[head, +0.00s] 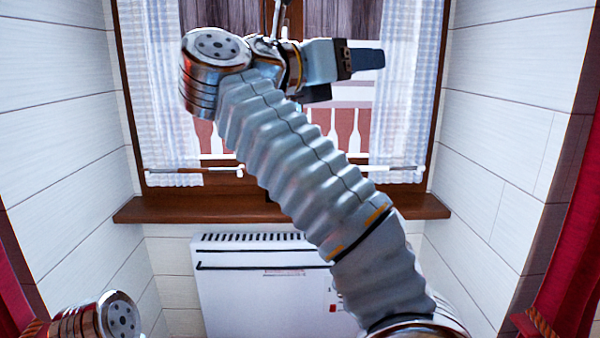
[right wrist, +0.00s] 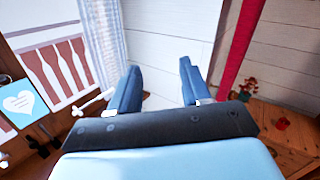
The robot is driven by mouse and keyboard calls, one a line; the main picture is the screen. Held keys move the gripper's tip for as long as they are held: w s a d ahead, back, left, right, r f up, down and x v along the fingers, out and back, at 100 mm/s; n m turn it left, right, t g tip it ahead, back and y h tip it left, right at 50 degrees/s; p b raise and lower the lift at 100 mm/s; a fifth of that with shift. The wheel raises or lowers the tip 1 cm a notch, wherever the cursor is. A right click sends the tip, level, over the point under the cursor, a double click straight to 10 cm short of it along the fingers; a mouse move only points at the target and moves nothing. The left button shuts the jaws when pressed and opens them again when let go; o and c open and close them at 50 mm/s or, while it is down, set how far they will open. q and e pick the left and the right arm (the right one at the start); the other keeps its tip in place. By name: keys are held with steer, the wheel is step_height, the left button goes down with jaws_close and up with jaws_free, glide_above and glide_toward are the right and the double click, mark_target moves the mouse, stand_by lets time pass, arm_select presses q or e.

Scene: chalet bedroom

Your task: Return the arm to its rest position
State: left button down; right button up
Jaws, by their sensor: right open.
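My right arm (head: 300,150) rises from the bottom right and bends at the upper left, in front of the window. My right gripper (head: 368,60) points to the right at the end of that arm. In the right wrist view, my right gripper (right wrist: 160,88) has its two blue fingers spread apart with nothing between them. A joint of my left arm (head: 105,318) shows at the bottom left in the head view. My left gripper is out of view.
A wooden window sill (head: 170,209) runs behind the arm, with a white heater (head: 250,300) below. White panelled walls (head: 510,120) stand on both sides, with red curtains (head: 560,270). The right wrist view shows a heart card (right wrist: 20,103) and a small potted plant (right wrist: 247,88).

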steer(key=w+a+f+n+t+y, duration=0.4)
steer(key=w+a+f+n+t, duration=0.15)
steer(key=w+f+n, duration=0.5)
steer(key=w+a+f+n+t+y, duration=0.3)
steer(key=w+a+f+n+t, duration=0.25)
steer(key=w+f+n, duration=0.45)
step_height(320, 180, down, 26)
steer(key=w+d+n+g+y, duration=0.2)
steer(key=n+g+y, duration=0.2)
steer(key=n+y, duration=0.8)
steer(key=s+d+f+n+g, duration=0.2)
steer(key=s+f+g, duration=0.15)
steer(key=f, duration=0.45)
steer(key=s+d+f+n+g, duration=0.25)
steer(key=s+f, duration=0.25)
steer(key=f, duration=0.4)
steer(key=s+d+f+n+g, duration=0.1)
steer(key=s+f+n+g, duration=0.2)
steer(key=f, duration=0.5)
steer(key=s+d+f+n+g, duration=0.1)
steer(key=s+f, duration=0.3)
steer(key=s, duration=0.6)
steer(key=s+d+f+n+g, duration=0.1)
steer(key=s+d+f+g, duration=0.2)
steer(key=s, duration=0.7)
steer(key=s+d+f+n+g, duration=0.1)
steer(key=s+f+g, duration=0.3)
steer(key=s, duration=0.6)
steer(key=shift+d+f, duration=0.75)
